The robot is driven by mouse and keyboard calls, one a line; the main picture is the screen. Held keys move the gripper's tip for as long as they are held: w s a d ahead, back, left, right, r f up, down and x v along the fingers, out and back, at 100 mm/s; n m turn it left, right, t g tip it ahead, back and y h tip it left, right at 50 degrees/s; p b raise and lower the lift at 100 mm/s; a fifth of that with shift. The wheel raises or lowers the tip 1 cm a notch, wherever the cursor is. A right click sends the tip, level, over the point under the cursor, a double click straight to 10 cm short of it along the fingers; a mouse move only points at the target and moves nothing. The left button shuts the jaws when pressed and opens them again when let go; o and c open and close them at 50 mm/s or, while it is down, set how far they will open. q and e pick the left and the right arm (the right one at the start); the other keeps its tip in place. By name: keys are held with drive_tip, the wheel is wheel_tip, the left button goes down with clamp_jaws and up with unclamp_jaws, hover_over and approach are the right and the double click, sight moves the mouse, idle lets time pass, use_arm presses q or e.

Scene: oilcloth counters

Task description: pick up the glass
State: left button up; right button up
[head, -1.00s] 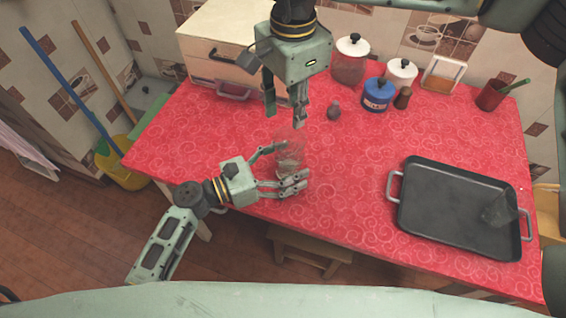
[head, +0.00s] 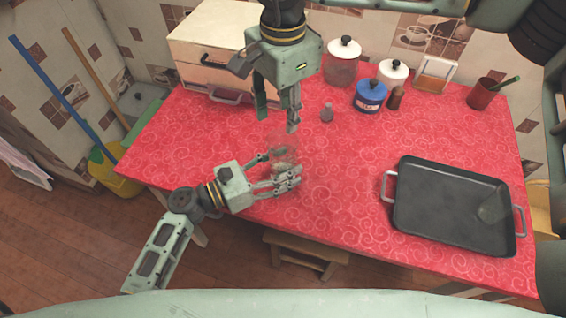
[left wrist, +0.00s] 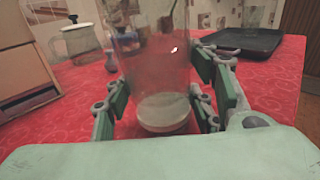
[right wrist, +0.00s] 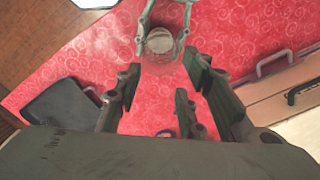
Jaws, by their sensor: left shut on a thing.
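A clear, see-through glass (left wrist: 162,85) stands upright between the fingers of my left gripper in the left wrist view. It is faint in the head view (head: 279,148). My left gripper (head: 284,168) is shut on it near the front edge of the red table, with fingers on both sides. I cannot tell whether the glass base touches the cloth. My right gripper (head: 277,117) is open and empty, pointing down behind the glass. In the right wrist view the round glass (right wrist: 160,40) shows beyond my right fingers. Another clear glass (head: 493,208) is on the dark tray (head: 440,222).
A wooden box (head: 210,50), glass jar (head: 341,66), white-lidded jar (head: 393,72), blue pot (head: 370,97), brown shaker (head: 396,97), small grey item (head: 327,113) and red cup (head: 485,93) stand along the back. The cloth between my left gripper and the tray is clear.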

drive_tip(key=o, duration=0.8)
drive_tip(key=s+a+g+y, duration=0.1)
drive_tip(key=a, duration=0.1)
drive_tip(key=s+a+f+y, duration=0.1)
drive_tip(key=s+a, duration=0.1)
drive_tip(key=s+a+f+g+y, duration=0.1)
drive_tip(key=a+y, duration=0.1)
drive_tip(key=shift+s+a+f+n+g, duration=0.1)
drive_tip(key=shift+s+a+n+g, duration=0.2)
drive_tip(key=shift+s, duration=0.1)
drive_tip(key=shift+c, duration=0.2)
drive_tip(key=shift+o, duration=0.6)
drive_tip(key=a+y, duration=0.1)
drive_tip(key=s+a+r+g+y, duration=0.1)
drive_tip(key=y, duration=0.1)
drive_tip(key=s+a+g+y, duration=0.1)
drive_tip(key=shift+a+r+m+y, duration=0.2)
drive_tip(key=shift+a+m+y, duration=0.2)
drive_tip(key=y, duration=0.2)
drive_tip(key=m+t+y, duration=0.6)
drive_tip(key=m+t, duration=0.4)
approach(270, 144)
drive_tip(key=a, duration=0.1)
drive_tip(key=shift+x, duration=3)
